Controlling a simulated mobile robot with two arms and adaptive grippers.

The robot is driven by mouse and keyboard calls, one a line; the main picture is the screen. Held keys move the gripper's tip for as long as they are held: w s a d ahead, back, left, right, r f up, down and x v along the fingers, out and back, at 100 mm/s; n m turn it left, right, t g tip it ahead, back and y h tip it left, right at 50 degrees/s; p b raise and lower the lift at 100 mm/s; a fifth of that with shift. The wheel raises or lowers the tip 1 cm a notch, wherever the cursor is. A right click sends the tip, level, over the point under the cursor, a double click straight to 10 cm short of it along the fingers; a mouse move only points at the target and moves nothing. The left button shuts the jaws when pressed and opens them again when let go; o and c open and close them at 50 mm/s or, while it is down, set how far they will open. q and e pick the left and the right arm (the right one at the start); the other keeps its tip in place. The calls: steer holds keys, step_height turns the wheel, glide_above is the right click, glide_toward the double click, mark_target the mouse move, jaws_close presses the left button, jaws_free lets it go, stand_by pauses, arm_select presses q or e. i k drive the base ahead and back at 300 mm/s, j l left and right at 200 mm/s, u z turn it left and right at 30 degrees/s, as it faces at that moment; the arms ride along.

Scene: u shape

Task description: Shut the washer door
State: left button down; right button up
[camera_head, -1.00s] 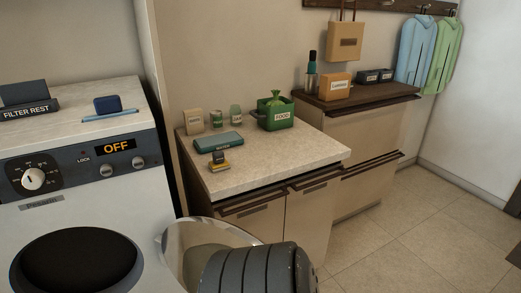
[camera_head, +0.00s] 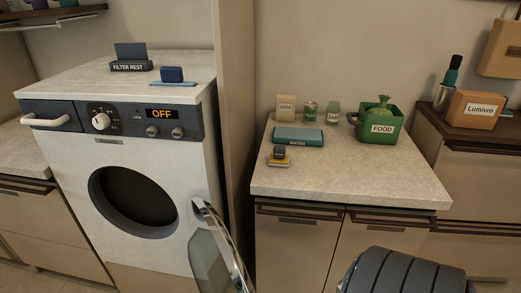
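The washer (camera_head: 68,141) stands at the left with its display reading OFF. Its round dark opening (camera_head: 133,200) is uncovered. The washer door (camera_head: 212,262), a glass pane with a pale rim, stands swung open to the right of the opening, and its lower part is cut off by the frame's bottom edge. A dark ribbed part of my arm (camera_head: 402,274) shows at the bottom right, apart from the door. Neither gripper's fingers are in view.
A counter (camera_head: 340,186) right of the washer holds a green FOOD bin (camera_head: 379,124), a teal WATER box (camera_head: 298,138) and small containers. A dark-topped cabinet (camera_head: 450,135) stands farther right. A FILTER REST sign (camera_head: 131,66) and a blue block (camera_head: 172,75) sit on the washer.

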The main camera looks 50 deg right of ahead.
mark_target(227, 272)
steer(key=l, duration=1.65)
